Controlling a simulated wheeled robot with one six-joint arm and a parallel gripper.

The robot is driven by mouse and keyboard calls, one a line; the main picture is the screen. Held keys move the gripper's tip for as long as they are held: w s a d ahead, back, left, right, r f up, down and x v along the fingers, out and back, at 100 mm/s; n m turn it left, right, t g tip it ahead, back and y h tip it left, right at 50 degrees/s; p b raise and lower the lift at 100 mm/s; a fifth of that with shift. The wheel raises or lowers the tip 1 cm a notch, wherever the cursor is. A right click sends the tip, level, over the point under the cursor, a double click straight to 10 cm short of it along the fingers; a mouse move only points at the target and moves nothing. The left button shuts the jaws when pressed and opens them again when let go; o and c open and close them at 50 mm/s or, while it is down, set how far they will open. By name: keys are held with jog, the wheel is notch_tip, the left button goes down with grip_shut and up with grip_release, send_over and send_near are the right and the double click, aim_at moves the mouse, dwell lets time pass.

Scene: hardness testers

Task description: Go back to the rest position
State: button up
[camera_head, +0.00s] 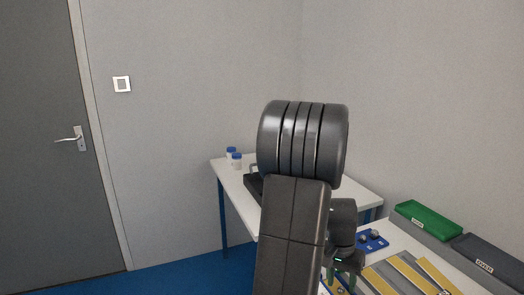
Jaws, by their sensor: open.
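My dark grey arm rises in the middle of the head camera view and bends back down on its right side. My gripper (346,278) hangs at the arm's end, low in the view, just right of the upright arm link. It points down over the near white table (400,240), close to a blue holder (372,242) and grey and yellow strips (408,273). It is open, and I see nothing held in it. Its fingertips are small and partly hard to make out.
A farther white table (228,179) carries two blue-capped jars (236,160) and a black object (253,186), partly behind my arm. Blue floor (170,278) is clear by the door (35,150).

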jog(key=shift+s+f, duration=0.1)
jog(key=shift+f, duration=0.4)
jog(key=shift+s+r, duration=0.1)
jog(key=shift+r, duration=0.05)
jog(key=shift+f, duration=0.2)
